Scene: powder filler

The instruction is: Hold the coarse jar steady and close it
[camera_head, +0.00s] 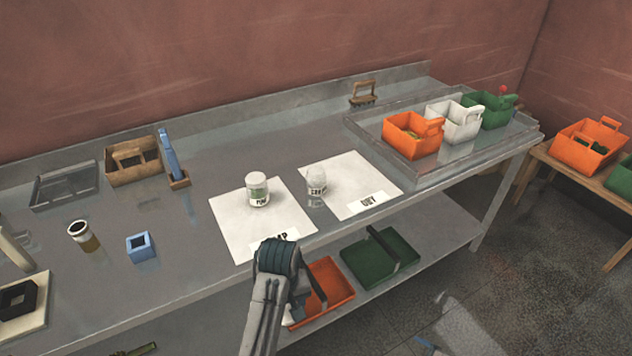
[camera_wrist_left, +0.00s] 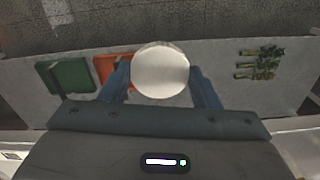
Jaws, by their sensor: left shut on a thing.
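A jar with a white top (camera_head: 258,190) stands upright on the left white sheet. A second, paler jar (camera_head: 317,182) stands at the left edge of the right sheet; its label is too small to read surely. An open jar with brown contents (camera_head: 83,236) stands at the left. My left gripper (camera_head: 284,298) is in front of the bench's front edge, apart from these jars. In the left wrist view its blue fingers are shut on a pale round lid-like thing (camera_wrist_left: 160,70); I cannot tell whether anything is under it. My right gripper is not in view.
Left sheet (camera_head: 229,219) and right sheet (camera_head: 346,169) lie on the grey bench. A blue square holder (camera_head: 141,247) and wooden caddy (camera_head: 126,169) stand left. Orange (camera_head: 331,281) and green (camera_head: 372,263) trays lie below.

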